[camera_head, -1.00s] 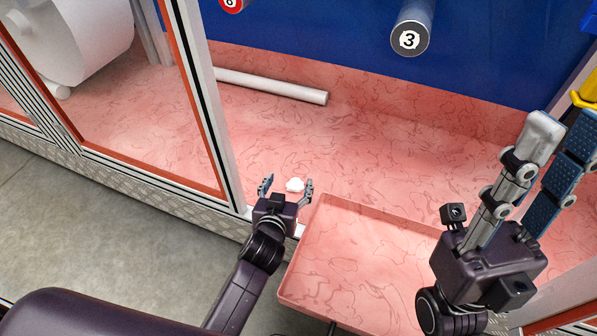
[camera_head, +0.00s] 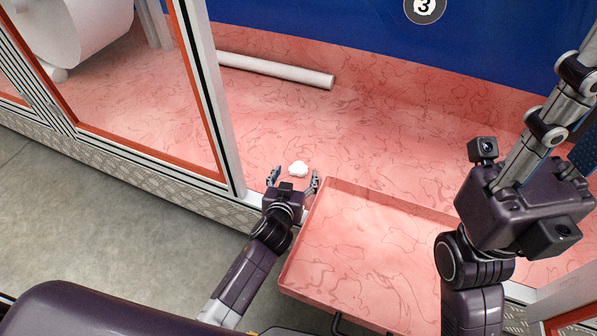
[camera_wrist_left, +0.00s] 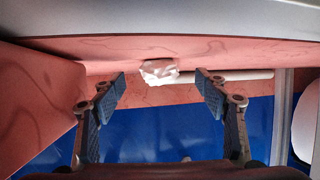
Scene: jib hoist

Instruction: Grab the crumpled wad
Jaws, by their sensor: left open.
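The crumpled wad (camera_head: 298,169) is small and white and lies on the pink marbled surface. My left gripper (camera_head: 294,180) is open and empty, with its fingertips just short of the wad in the head view. In the left wrist view the wad (camera_wrist_left: 159,72) shows centred ahead of the two spread fingers (camera_wrist_left: 161,88), apart from both. My right gripper (camera_head: 560,130) is at the right of the head view. Its fingertips are cut off by the picture edge, so its opening is unclear.
A white tube (camera_head: 275,70) lies farther back. A pink tray (camera_head: 315,225) stands right of my left gripper. A framed post (camera_head: 212,110) rises at left, beside a large white roll (camera_head: 85,35).

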